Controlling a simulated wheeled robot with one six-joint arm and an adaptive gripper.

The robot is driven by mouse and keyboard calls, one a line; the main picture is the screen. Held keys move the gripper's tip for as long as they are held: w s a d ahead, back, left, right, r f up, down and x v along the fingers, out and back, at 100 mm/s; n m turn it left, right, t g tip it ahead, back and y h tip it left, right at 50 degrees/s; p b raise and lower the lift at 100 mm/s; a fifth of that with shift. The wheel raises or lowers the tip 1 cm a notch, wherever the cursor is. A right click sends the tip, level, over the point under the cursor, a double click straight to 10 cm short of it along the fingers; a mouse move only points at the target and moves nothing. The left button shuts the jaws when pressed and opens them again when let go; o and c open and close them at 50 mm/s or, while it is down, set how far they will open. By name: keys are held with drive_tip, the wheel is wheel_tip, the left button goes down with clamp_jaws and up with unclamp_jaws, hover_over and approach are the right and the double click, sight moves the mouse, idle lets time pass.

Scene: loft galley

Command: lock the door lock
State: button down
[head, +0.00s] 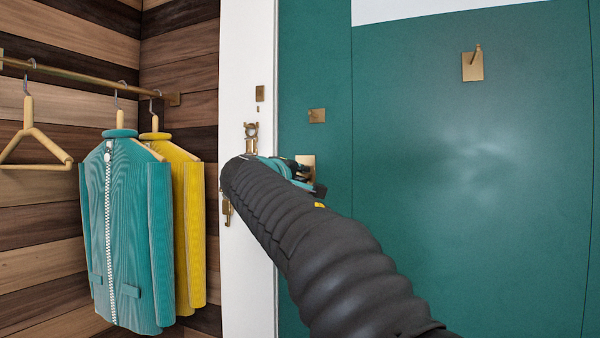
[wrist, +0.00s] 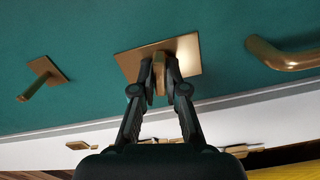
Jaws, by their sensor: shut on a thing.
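The door lock's square brass plate (head: 305,161) is on the teal door (head: 315,60), near the white frame, partly hidden by my arm in the head view. In the wrist view the plate (wrist: 187,52) shows clearly, with a narrow brass turn piece (wrist: 159,80) standing out from it. My gripper (wrist: 160,82) is shut on this turn piece, one black finger on each side. In the head view my gripper (head: 298,168) is at the plate, its fingertips mostly hidden. I cannot tell the state of the bolt.
A brass door handle (wrist: 285,55) is close to the lock on the right in the wrist view. A smaller brass plate with a peg (wrist: 40,78) is on the left. Teal and yellow jackets (head: 125,230) hang left of the white frame (head: 246,60).

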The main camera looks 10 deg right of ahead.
drive_tip(key=n+p, duration=0.1)
drive_tip(key=n, duration=0.2)
drive_tip(key=c, duration=1.2)
unclamp_jaws()
drive_tip(key=v, duration=1.2)
